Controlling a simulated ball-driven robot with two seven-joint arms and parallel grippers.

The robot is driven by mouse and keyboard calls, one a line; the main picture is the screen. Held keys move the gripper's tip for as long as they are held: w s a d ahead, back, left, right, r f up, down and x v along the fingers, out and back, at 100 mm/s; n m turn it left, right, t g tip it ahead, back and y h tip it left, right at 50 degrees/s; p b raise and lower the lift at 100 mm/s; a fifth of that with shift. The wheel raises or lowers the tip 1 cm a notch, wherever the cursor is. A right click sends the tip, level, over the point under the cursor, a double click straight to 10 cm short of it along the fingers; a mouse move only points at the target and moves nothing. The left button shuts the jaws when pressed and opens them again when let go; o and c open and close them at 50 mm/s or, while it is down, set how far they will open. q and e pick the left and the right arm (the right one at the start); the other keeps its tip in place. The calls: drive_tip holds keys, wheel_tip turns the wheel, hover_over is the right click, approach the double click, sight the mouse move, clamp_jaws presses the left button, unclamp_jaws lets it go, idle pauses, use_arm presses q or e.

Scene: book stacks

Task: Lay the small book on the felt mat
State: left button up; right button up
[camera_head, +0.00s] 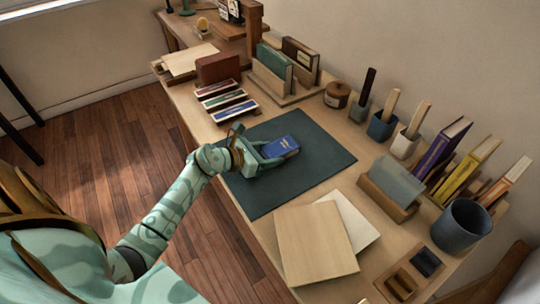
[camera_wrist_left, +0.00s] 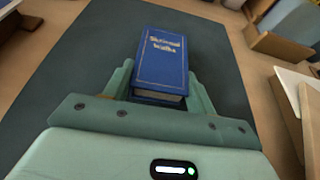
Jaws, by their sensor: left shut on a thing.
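The small book (camera_head: 280,147) is blue with gold lettering on its cover. In the head view it is at the middle of the dark green felt mat (camera_head: 312,168). My left gripper (camera_head: 268,156) is shut on the near end of the book. In the left wrist view the book (camera_wrist_left: 162,62) lies cover up between the two fingers of the gripper (camera_wrist_left: 158,85), with the mat (camera_wrist_left: 100,50) behind and around it. I cannot tell whether the book touches the mat. My right gripper is not in view.
Pale boards (camera_head: 310,240) lie at the mat's near right edge. Pen cups (camera_head: 383,124), a wooden holder (camera_head: 388,190) and a dark round cup (camera_head: 462,228) line the right side. Most of the mat is bare.

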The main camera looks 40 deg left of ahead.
use_arm(q)
drive_tip(key=shift+r, duration=0.15)
drive_tip(key=shift+f, duration=0.25)
drive_tip(key=o, duration=1)
drive_tip(key=shift+r, duration=0.1)
drive_tip(key=shift+r, duration=0.25)
drive_tip(key=p+v, duration=0.3)
drive_tip(key=v, duration=0.9)
drive_tip(key=shift+s+f, duration=0.1)
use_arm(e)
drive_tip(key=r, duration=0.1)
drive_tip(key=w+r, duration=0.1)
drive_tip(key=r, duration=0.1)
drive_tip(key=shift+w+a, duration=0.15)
